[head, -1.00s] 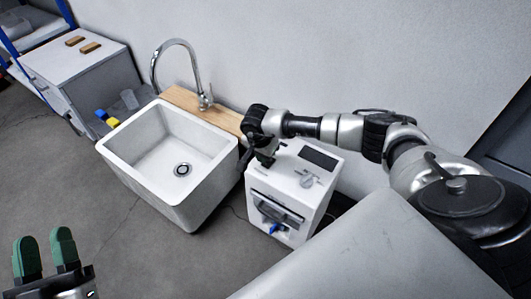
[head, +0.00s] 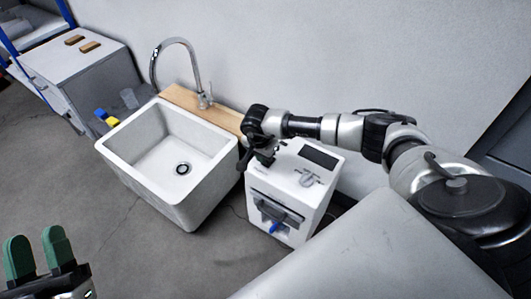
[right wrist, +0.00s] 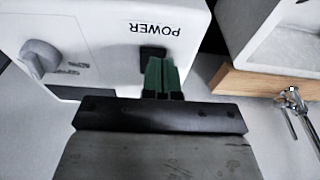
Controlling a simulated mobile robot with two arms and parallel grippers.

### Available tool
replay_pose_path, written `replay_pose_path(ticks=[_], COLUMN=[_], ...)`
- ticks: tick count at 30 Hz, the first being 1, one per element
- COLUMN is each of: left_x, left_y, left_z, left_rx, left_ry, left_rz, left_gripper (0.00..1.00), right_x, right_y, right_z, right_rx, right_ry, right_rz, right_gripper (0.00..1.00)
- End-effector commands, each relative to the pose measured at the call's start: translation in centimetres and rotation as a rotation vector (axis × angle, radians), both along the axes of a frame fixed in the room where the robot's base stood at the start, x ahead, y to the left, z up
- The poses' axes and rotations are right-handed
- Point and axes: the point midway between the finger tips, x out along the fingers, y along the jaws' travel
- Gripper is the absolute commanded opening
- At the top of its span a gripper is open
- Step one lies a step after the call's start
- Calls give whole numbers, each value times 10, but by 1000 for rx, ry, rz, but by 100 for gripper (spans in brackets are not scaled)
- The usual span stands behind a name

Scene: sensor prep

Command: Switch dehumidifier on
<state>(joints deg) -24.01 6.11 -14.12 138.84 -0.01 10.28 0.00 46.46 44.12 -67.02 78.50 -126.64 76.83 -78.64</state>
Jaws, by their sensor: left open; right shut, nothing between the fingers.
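The dehumidifier (head: 293,181) is a white box standing on the floor right of the sink, with a dark panel and a grey knob on its top. In the right wrist view its top (right wrist: 105,22) shows the word POWER beside a black switch (right wrist: 151,52). My right gripper (right wrist: 161,62) is shut and empty, its green fingertips right at the switch. I cannot tell whether they touch it or which way the switch is set. In the head view the right hand hides the switch. My left gripper (head: 38,248) is open and empty at the lower left, far from the dehumidifier.
A white sink (head: 125,152) with a tall faucet (head: 196,68) and a wooden ledge (head: 178,95) stands close left of the dehumidifier. A cabinet (head: 95,72) with small wooden blocks is at the back left. A grey surface (head: 365,255) fills the lower right. Floor in front is clear.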

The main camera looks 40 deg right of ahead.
Motion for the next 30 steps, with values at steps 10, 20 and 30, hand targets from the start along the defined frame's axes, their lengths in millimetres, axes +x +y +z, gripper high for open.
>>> replay_pose_path(ticks=[10,20,30], left_x=[-3,-6,-10], left_y=[0,0,0], left_z=[4,9,13], left_rx=[-12,-24,-36], left_ry=[-41,-83,-127], left_rz=[-3,-5,-8], left_gripper=[42,42,42], right_x=[0,0,0], right_y=[0,0,0], right_z=[-3,-5,-7], right_rx=[0,0,0], right_ry=[0,0,0], right_rz=[0,0,0], right_gripper=[0,0,0])
